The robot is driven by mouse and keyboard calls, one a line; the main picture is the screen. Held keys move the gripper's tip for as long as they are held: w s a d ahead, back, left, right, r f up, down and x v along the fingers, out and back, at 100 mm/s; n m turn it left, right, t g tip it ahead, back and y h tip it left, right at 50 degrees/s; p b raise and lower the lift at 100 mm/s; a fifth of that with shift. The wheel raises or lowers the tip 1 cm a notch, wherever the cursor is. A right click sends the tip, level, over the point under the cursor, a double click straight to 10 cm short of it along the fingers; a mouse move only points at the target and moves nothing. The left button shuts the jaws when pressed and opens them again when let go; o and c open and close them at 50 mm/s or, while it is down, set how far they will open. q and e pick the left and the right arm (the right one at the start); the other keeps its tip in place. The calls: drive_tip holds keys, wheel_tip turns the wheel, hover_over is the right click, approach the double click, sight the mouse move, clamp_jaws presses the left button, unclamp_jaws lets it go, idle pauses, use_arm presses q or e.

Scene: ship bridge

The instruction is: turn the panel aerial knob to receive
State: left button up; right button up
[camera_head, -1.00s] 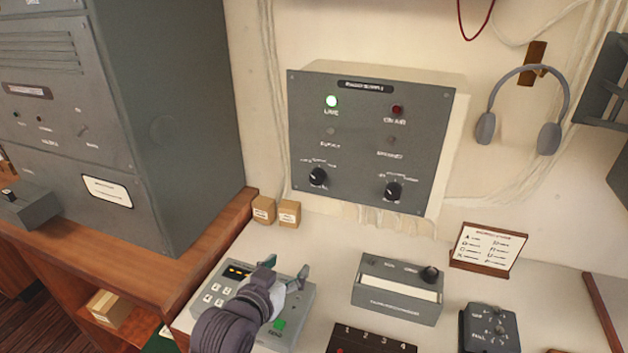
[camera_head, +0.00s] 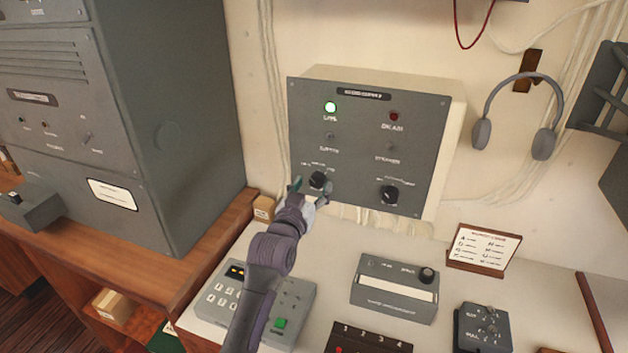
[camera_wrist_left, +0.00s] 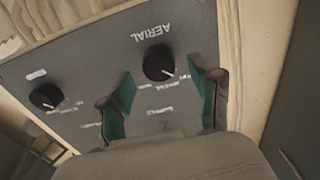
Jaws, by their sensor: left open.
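The grey wall panel (camera_head: 362,145) has two black knobs on its lower part. The left one is the aerial knob (camera_head: 317,179); in the left wrist view this knob (camera_wrist_left: 158,63) sits by an upside-down AERIAL label, its white pointer mark towards the lower right of the picture. The position words are too small to read surely. My left gripper (camera_head: 311,190) is open at this knob. In the wrist view the open fingers (camera_wrist_left: 166,92) stand either side of the knob's line, with the knob just beyond the gap; I cannot tell whether they touch it. My right gripper is not in view.
A second knob (camera_head: 389,195) is on the panel's right, below a lit green lamp (camera_head: 330,107) and a dark red lamp (camera_head: 393,117). Below are a keypad box (camera_head: 215,300), a small carton (camera_head: 264,208) and a grey device (camera_head: 395,288). Headphones (camera_head: 545,143) hang at right.

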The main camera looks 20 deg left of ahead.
use_arm(q)
drive_tip(key=shift+w, duration=0.7)
drive_tip(key=c, duration=1.1)
drive_tip(key=shift+m, duration=0.3)
drive_tip(key=m+p, duration=0.1)
drive_tip(key=m, duration=0.2)
drive_tip(key=shift+m+p, duration=0.3)
drive_tip(key=shift+d+m+p, duration=0.15)
drive_tip(key=shift+m+p, duration=0.25)
drive_tip(key=shift+m, duration=1.9)
